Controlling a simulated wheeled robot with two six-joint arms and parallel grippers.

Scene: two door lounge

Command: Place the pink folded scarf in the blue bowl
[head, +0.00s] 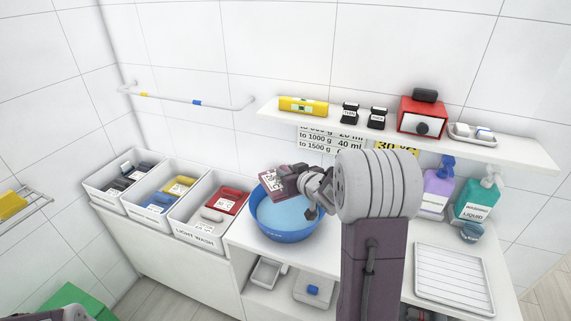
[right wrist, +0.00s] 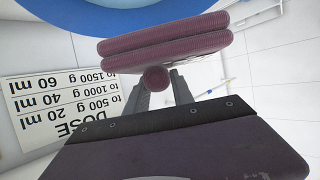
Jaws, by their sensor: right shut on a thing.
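The pink folded scarf (head: 276,183) is a flat mauve-pink bundle held over the far left part of the blue bowl (head: 284,236). The bowl stands on the white counter, with a lighter blue inside. My right gripper (head: 307,187) is shut on the scarf, reaching in from the right above the bowl. In the right wrist view the scarf (right wrist: 165,42) shows as ribbed layers beyond the fingers (right wrist: 163,88), with the bowl's blue rim (right wrist: 120,8) behind it. The gap between scarf and bowl is hard to judge. My left gripper is not in view.
White bins (head: 203,222) with folded cloths stand left of the bowl. A wall shelf (head: 420,135) with a yellow box (head: 303,106) and a red box (head: 422,118) hangs behind. Bottles (head: 476,200) and a ribbed white tray (head: 453,279) are at the right.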

